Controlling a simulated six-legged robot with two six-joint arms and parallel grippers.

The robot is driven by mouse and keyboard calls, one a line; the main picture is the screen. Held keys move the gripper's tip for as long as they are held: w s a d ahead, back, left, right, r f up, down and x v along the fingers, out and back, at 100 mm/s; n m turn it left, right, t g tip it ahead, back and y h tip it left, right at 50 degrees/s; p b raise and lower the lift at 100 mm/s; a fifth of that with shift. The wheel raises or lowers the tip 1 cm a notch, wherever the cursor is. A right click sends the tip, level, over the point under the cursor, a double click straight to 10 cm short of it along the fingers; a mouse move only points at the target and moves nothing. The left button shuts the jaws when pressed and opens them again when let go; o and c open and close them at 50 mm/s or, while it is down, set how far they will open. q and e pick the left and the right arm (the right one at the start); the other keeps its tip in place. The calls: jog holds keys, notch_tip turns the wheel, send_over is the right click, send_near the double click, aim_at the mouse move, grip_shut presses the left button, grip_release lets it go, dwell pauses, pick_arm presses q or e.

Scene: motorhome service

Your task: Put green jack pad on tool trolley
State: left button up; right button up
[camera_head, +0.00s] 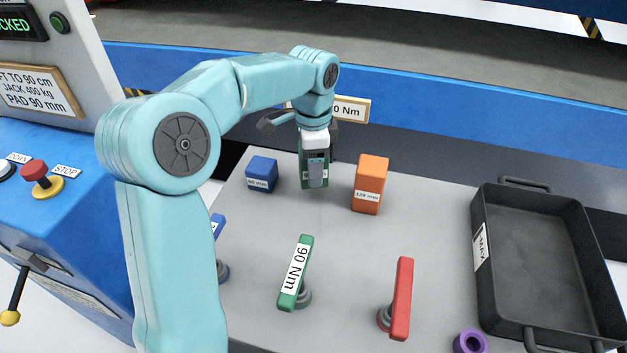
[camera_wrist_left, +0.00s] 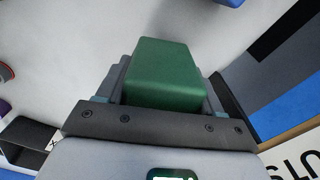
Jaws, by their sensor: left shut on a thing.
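My left gripper (camera_head: 315,178) is shut on the green jack pad (camera_head: 304,178) at the back of the grey top (camera_head: 345,225), which looks like the tool trolley. The pad stands roughly upright, between a blue block and an orange block. The fingers cover much of its front, and I cannot tell whether its underside touches the top. In the left wrist view the green pad (camera_wrist_left: 165,75) sits between the jaws (camera_wrist_left: 160,100). My right gripper is not in view.
A blue block (camera_head: 262,175) and a taller orange block (camera_head: 370,184) flank the pad. Green (camera_head: 295,272) and red (camera_head: 402,300) handled tools stand in front. A black tray (camera_head: 480,245) and purple ring (camera_head: 470,342) are at right. The middle of the top is clear.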

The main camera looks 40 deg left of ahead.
pick_arm(q)
notch_tip(320, 180, down, 4)
jog(key=shift+f+b, duration=0.15)
jog(key=shift+b, duration=0.3)
jog(key=shift+f, duration=0.1)
jog(key=o, duration=1.2)
notch_tip(320, 180, up, 12)
jog(key=p, duration=0.3)
jog(key=shift+r, duration=0.2)
